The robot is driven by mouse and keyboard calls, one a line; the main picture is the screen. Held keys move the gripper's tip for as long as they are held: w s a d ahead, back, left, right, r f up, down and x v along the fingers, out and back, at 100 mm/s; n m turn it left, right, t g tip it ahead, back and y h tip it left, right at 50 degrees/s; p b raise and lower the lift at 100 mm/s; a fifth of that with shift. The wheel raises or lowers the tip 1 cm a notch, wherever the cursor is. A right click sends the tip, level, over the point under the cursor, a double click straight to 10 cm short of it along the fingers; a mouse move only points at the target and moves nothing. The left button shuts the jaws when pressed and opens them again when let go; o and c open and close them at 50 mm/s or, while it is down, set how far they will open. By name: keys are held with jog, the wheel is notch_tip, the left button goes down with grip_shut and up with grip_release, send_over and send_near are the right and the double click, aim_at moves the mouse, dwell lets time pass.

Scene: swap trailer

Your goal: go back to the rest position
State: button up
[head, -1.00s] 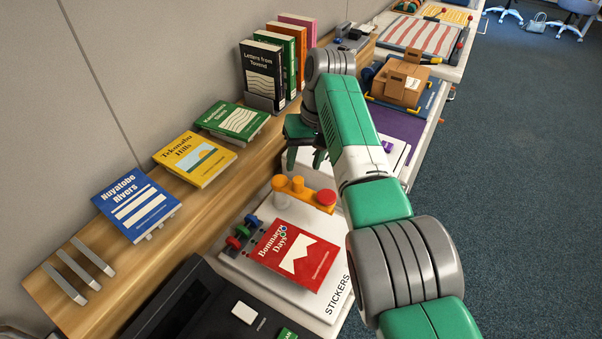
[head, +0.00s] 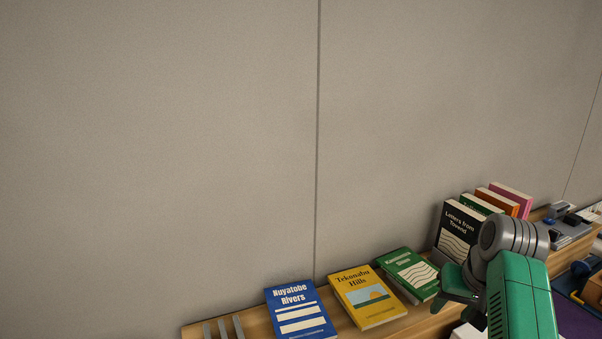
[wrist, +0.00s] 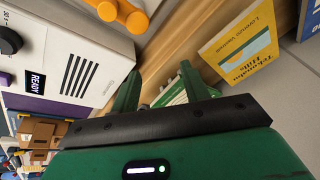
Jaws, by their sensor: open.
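My gripper (head: 455,298) is at the lower right of the head view, in front of the shelf, just right of the green book (head: 410,272). In the wrist view its two green fingers (wrist: 160,82) stand apart. Part of the green book (wrist: 176,97) shows beyond and between them, and I see nothing held. The arm's wrist hides part of the black book "Letters from Towend" (head: 460,228). The rest of my arm runs off the bottom edge.
The yellow book (head: 366,297) and blue book (head: 299,312) lean on the wooden shelf (head: 195,331). The wrist view shows a white machine (wrist: 85,55) with a READY display, orange pegs (wrist: 122,12) and cardboard boxes (wrist: 38,135).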

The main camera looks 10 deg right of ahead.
jog(key=w+a+r+n+t+h+p, duration=0.2)
jog(key=w+a+r+t, duration=0.3)
jog(key=w+a+r, duration=0.4)
jog(key=s+a+r+n+t+p, duration=0.1)
jog(key=s+a+r+t+p, duration=0.15)
jog(key=a+r+t, duration=0.6)
jog(key=s+a+r+t, duration=0.2)
jog(key=s+a+r, duration=0.4)
jog(key=s, duration=0.3)
jog(key=s+a+r+n+t+y+p, duration=0.1)
jog(key=s+a+r+t, duration=0.2)
jog(key=s+a+r, duration=0.3)
jog(key=s+a+r+t+y+p, duration=0.1)
jog(key=s+a+r+t, duration=0.2)
jog(key=s+a+r, duration=0.3)
jog(key=s+r, duration=0.2)
jog(key=s, duration=0.3)
jog(key=shift+s+a+r+n, duration=0.35)
jog(key=shift+r+n, duration=0.05)
